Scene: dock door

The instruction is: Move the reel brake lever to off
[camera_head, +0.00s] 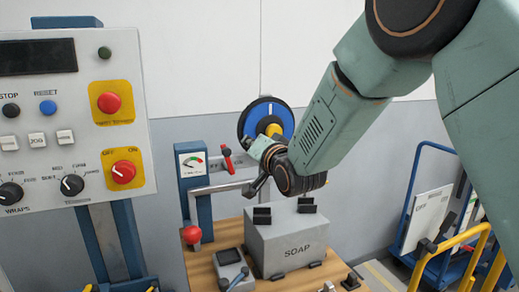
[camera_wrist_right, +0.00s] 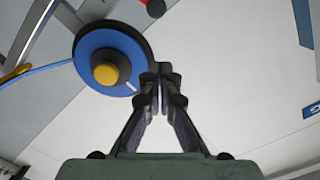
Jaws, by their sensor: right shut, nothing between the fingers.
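A blue reel (camera_head: 262,112) with a yellow hub is on the wall side behind my right gripper; it also shows in the wrist view (camera_wrist_right: 88,45). A small red lever (camera_head: 227,158) with a dark pivot stands left of the reel, roughly upright; I cannot tell whether it is the brake lever, and no label on it is readable. A red bit with a dark round part (camera_wrist_right: 154,5) shows at the top edge of the wrist view. My right gripper (camera_wrist_right: 161,76) is shut and empty, its tips overlapping the reel's rim in that view. My left gripper is out of view.
A control panel (camera_head: 60,130) with knobs and buttons stands at left. A gauge post (camera_head: 192,163) and a lever with a red ball (camera_head: 193,235) are near a grey SOAP box (camera_head: 290,245) on a wooden bench (camera_head: 202,262). A blue cart (camera_head: 405,215) is at right.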

